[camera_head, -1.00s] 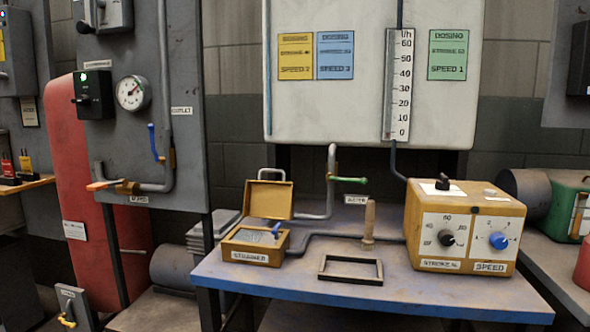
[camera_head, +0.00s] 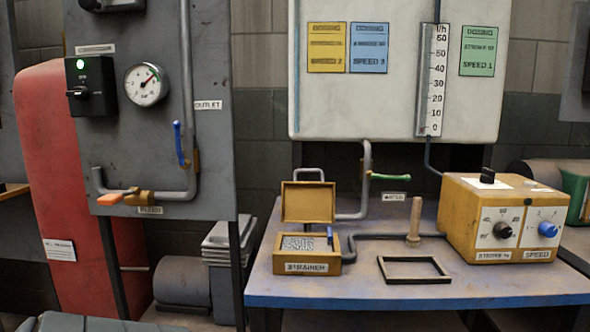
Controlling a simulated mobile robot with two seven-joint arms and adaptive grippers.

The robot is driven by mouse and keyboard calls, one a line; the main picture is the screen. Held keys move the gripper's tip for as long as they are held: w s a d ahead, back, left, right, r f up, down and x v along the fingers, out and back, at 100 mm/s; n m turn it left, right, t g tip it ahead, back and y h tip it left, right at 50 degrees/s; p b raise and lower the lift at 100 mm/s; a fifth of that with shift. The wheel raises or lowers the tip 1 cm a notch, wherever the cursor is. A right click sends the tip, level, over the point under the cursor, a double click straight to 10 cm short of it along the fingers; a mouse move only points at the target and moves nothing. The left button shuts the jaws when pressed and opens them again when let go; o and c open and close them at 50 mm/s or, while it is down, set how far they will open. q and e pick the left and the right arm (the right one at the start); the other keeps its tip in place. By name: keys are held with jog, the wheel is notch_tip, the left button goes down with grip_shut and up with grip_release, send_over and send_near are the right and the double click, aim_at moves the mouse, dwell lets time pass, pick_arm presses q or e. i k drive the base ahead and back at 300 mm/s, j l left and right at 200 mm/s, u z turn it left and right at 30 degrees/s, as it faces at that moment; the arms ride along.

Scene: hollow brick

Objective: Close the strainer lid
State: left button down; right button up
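The strainer (camera_head: 312,268) is a small yellow box on the left part of the blue-edged table, with a label on its front. Its lid (camera_head: 308,202) stands open, upright at the back of the box, with a grey handle loop above it. A grey mesh (camera_head: 303,243) shows inside the open box, and a small blue piece stands at its right side. Neither of my grippers is in view.
On the table (camera_head: 420,291) are an empty dark frame (camera_head: 413,260), an upright wooden peg (camera_head: 413,222) and a yellow dosing box with knobs (camera_head: 505,203). A pipe with a green-handled valve (camera_head: 390,177) rises behind the strainer. A panel (camera_head: 160,60) stands at left.

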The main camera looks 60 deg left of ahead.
aim_at(301, 202)
jog(key=k+j, duration=0.35)
jog(key=k+j+z, duration=0.1)
jog(key=k+j, duration=0.25)
jog(key=j, duration=0.25)
